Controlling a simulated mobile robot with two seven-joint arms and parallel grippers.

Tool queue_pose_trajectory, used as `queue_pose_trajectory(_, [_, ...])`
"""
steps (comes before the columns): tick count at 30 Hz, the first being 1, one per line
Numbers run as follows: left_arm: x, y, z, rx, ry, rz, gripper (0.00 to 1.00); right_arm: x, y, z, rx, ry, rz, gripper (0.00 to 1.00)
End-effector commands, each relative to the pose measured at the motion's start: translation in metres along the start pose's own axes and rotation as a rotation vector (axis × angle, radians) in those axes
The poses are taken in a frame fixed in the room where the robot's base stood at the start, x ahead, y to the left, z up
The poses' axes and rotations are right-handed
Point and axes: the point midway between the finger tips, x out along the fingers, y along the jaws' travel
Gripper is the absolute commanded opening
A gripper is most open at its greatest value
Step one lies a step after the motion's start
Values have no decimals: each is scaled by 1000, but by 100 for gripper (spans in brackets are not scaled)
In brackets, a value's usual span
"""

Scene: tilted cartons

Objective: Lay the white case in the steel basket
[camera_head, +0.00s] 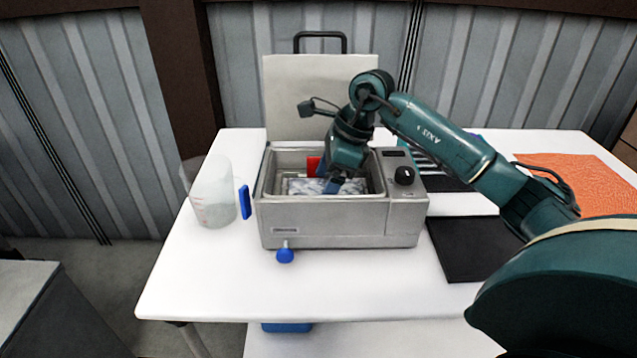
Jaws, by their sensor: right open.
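The steel basket (267,184) appears as the open metal tub of a grey box-shaped device on the white table. A pale, mottled, flat shape (300,187) lies inside it; I cannot tell whether this is the white case or water. A red piece (314,165) stands at the tub's back wall, left of my right gripper. My right gripper (333,187) reaches down into the tub with blue fingertips, open, over the right part of the pale shape. Its wrist hides part of the tub's back. My left gripper is out of view.
The device's lid (300,95) stands raised behind the tub. A clear beaker (212,195) and a blue block (244,202) stand at its left. A black panel (465,255) and an orange mat (580,180) lie right. The table's front is clear.

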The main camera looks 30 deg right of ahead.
Motion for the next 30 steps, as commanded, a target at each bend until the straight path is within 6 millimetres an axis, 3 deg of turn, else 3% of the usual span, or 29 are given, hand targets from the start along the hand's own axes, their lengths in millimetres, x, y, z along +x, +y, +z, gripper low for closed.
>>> queue_pose_trajectory(9, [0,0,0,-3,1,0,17,-80,1,5,-11,-18,-19,92])
queue_pose_trajectory(15, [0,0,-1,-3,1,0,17,-111,2,6,-14,-23,-24,92])
queue_pose_trajectory(30, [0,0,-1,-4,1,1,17,-120,2,6,-15,-25,-26,92])
